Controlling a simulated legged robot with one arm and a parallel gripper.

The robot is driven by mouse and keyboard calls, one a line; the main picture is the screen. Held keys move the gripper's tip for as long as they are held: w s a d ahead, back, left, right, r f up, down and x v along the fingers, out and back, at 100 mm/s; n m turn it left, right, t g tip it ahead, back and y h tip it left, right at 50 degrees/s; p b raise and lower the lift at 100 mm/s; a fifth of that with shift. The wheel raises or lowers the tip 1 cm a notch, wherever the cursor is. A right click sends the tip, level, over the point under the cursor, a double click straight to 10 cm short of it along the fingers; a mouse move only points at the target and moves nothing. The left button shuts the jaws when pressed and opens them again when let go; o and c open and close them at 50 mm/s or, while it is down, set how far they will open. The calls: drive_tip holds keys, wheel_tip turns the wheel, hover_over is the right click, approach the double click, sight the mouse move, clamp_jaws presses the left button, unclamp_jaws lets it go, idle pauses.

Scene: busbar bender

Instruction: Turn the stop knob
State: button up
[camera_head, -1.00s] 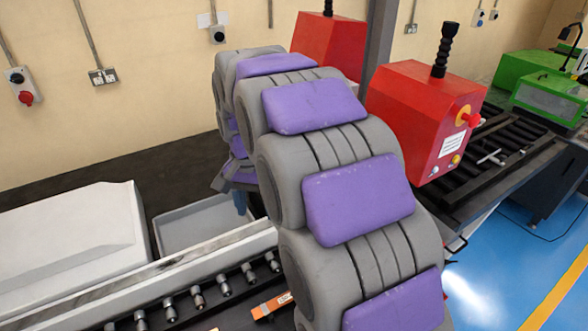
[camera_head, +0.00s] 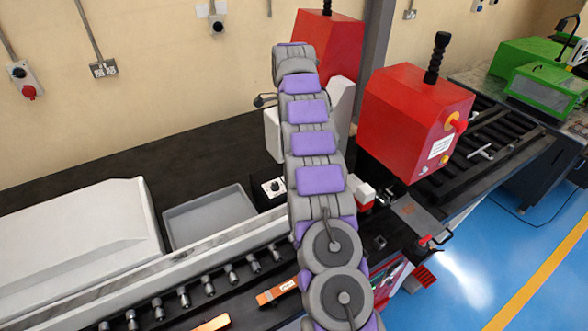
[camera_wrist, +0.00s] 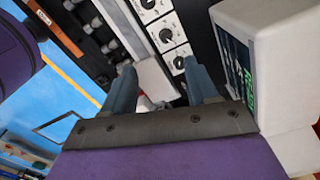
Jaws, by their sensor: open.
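In the wrist view my gripper (camera_wrist: 162,82) is open, its two blue-grey fingers apart with nothing held between them. Just beyond the fingertips is a column of black dials on white plates: an upper dial (camera_wrist: 147,4), a middle dial (camera_wrist: 166,36) and a lower dial (camera_wrist: 179,62). The lower dial is closest to the right fingertip; contact cannot be told. A dial panel (camera_head: 272,188) shows left of my arm in the head view. A red knob on a yellow base (camera_head: 455,122) is on the red machine. The labels are too small to tell which is the stop knob.
A white housing with a dark green-lit screen (camera_wrist: 240,70) stands close to the right of my gripper. The head view shows a grey tray (camera_head: 210,218), a red machine block (camera_head: 405,120) and a row of metal pegs (camera_head: 207,285). Blue floor is free at right.

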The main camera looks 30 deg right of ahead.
drive_tip(key=shift+m, duration=0.5)
drive_tip(key=f+b, duration=0.1)
drive_tip(key=f, duration=0.4)
drive_tip(key=d+f+b, duration=0.1)
drive_tip(key=f, duration=0.5)
drive_tip(key=d+f+b, duration=0.1)
drive_tip(key=f, duration=0.5)
drive_tip(key=shift+w+d, duration=0.1)
drive_tip(key=shift+d, duration=0.1)
drive_tip(key=shift+a+f, duration=0.15)
drive_tip(key=shift+f, duration=0.4)
drive_tip(key=shift+c, duration=0.3)
drive_tip(key=c, duration=1)
